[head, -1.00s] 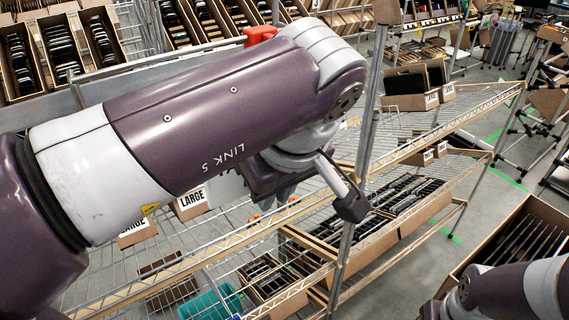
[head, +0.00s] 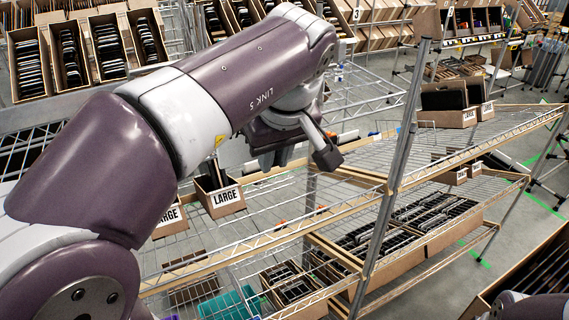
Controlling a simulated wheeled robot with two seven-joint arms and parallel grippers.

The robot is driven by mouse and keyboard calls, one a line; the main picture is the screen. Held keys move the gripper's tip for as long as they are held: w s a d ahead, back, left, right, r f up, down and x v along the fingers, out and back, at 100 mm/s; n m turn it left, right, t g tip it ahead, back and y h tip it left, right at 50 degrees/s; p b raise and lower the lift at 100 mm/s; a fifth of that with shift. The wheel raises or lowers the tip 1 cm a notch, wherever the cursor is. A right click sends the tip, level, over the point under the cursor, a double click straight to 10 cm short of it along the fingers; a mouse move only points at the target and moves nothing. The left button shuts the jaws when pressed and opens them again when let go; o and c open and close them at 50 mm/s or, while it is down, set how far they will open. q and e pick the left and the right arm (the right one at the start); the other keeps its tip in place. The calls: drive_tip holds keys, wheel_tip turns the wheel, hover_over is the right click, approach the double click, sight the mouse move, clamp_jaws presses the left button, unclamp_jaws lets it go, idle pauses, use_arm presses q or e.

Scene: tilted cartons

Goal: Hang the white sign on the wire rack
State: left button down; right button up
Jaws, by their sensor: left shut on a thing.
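My left gripper (head: 277,160) hangs under my left wrist in the upper middle of the head view, above the wire rack (head: 440,142). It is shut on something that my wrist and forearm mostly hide. A pale flat patch (head: 234,156) shows just left of its fingers. It looks like part of the white sign, but its outline is not clear. The rack has wire shelves with tan front edges and a grey post to the right of the gripper. My right gripper is out of view; only part of my right arm shows at the lower right.
Cartons labelled LARGE stand on the rack, one (head: 221,198) below left of my gripper and others at the right (head: 447,116). A teal bin (head: 229,303) and trays of dark items (head: 432,214) fill the lower shelf. The upper shelf's middle is mostly bare.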

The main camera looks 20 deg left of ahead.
use_arm(q)
drive_tip(key=w+a+f, duration=0.2)
drive_tip(key=w+a, duration=0.2)
drive_tip(key=shift+a, duration=0.2)
idle(0.4)
drive_tip(key=c, duration=1.1)
unclamp_jaws()
drive_tip(key=shift+w, duration=0.1)
drive_tip(key=shift+o, duration=0.2)
